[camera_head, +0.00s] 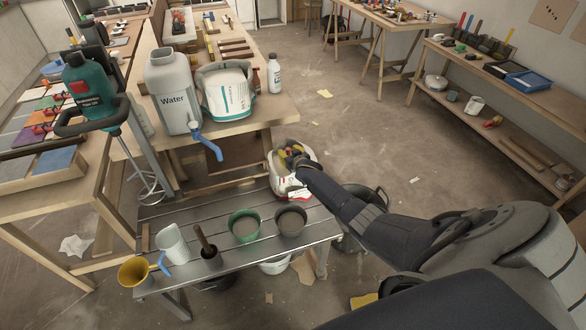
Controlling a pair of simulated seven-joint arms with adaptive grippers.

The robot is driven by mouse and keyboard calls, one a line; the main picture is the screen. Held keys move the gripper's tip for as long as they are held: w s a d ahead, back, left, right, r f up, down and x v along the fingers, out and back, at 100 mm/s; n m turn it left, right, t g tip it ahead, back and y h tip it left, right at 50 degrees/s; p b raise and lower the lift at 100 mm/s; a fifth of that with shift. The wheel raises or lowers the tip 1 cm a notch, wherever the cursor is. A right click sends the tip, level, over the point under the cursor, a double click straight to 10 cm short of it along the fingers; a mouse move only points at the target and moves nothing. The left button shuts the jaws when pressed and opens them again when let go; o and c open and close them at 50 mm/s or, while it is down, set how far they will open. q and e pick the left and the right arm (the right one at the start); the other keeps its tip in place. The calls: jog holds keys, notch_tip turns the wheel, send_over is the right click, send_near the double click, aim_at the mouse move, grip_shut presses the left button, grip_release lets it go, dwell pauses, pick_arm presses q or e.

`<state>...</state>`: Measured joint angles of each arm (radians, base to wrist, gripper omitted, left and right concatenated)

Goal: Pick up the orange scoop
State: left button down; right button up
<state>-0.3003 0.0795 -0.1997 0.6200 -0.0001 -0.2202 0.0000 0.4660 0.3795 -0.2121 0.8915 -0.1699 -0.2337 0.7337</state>
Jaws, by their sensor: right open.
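My right gripper (292,157) comes in from the lower right and is over the open top of a white and red bag (284,187) just behind the slatted metal bench. The gripper is open. A small yellow-orange piece (284,155) shows at its fingers, partly hidden by them; it may be the orange scoop, but it is too small to be sure. I cannot tell whether the fingers touch it. My left gripper is not in view.
Behind, a wooden table holds a water canister (172,90) and a white sack (226,90). The floor to the right is mostly open.

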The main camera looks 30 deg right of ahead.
jog(key=shift+w+f, duration=0.15)
jog(key=shift+w, duration=0.15)
grip_shut()
dwell(0.3)
dwell(0.3)
